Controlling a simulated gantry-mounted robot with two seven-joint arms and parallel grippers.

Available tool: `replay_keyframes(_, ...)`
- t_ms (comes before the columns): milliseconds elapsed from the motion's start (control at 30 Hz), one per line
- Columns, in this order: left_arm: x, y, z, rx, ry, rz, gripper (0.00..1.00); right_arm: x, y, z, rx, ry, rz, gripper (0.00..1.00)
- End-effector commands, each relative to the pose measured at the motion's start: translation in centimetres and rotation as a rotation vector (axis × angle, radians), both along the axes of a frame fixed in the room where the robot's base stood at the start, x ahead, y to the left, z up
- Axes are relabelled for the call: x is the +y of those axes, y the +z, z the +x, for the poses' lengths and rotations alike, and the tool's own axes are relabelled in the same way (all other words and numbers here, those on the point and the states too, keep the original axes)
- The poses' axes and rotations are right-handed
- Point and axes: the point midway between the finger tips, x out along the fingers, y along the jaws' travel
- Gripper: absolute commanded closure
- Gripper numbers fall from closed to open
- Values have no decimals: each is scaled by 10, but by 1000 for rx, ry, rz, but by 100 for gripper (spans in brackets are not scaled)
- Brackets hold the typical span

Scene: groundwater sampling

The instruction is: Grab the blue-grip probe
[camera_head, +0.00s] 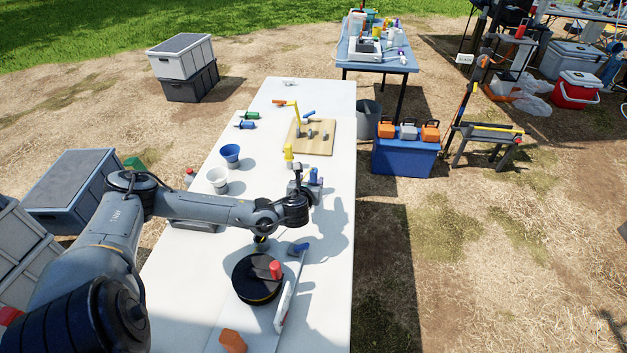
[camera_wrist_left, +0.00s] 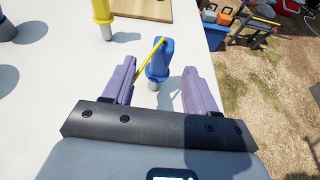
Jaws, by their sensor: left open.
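The blue-grip probe (camera_wrist_left: 160,58) stands roughly upright on the white table, with a grey lower end and a thin yellow strip at its left side. In the head view its blue grip (camera_head: 313,177) shows just beyond my left gripper (camera_head: 301,188), which partly hides it. In the left wrist view my left gripper (camera_wrist_left: 158,80) is open. Its two purple-grey fingers stand on either side of the probe's lower part, apart from it, with the probe a little ahead of the fingertips. My right gripper is not in view.
A yellow-grip piece (camera_head: 288,153) stands close beyond the gripper. A wooden board (camera_head: 319,147) with several fittings lies farther back. A black round reel (camera_head: 255,280) lies nearer. The table's right edge is close.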

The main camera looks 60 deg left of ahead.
Motion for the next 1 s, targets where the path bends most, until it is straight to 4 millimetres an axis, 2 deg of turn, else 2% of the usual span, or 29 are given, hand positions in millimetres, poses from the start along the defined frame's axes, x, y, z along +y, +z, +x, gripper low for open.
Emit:
replay_keyframes(167, 14, -14, 15, -1, 3, -3, 43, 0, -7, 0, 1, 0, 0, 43)
replay_keyframes(333, 25, -19, 25, 0, 1, -1, 43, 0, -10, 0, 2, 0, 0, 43)
replay_keyframes(667, 28, -20, 28, 1, 0, -1, 44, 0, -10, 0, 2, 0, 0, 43)
replay_keyframes(1000, 28, -20, 28, 1, 0, -1, 96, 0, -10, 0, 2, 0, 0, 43)
